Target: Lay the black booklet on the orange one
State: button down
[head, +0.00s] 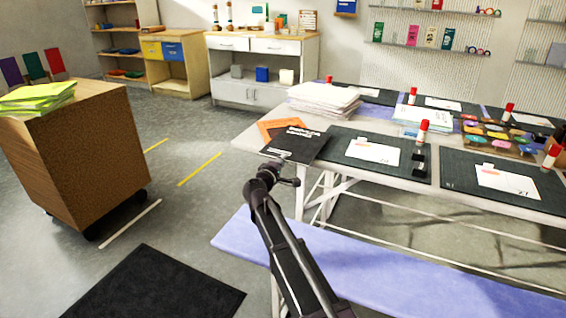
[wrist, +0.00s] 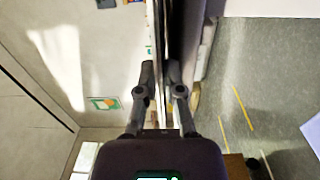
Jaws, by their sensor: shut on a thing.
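The black booklet (head: 299,146) with white lettering is at the near left corner of the white table in the head view. My gripper (head: 284,160) is shut on its near edge. In the wrist view, the booklet shows nearly edge-on as a thin dark strip (wrist: 161,40) between the fingers of my gripper (wrist: 162,72). The orange booklet (head: 268,127) shows behind the black one, which hides part of it. I cannot tell whether the two touch or a gap lies between them.
A stack of white paper (head: 323,97) stands behind the booklets on the table (head: 250,138). A dark mat (head: 345,148) with a white sheet and a glue stick (head: 422,132) lies to the right. A lilac bench (head: 390,278) runs along the front.

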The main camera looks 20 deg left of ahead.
jog(key=shift+f, duration=0.1)
jog(key=c, duration=0.8)
grip_release()
jog(key=shift+s, duration=0.1)
jog(key=s, duration=0.8)
jog(key=s+a, duration=0.1)
jog(key=s, duration=0.2)
jog(key=shift+s, duration=0.4)
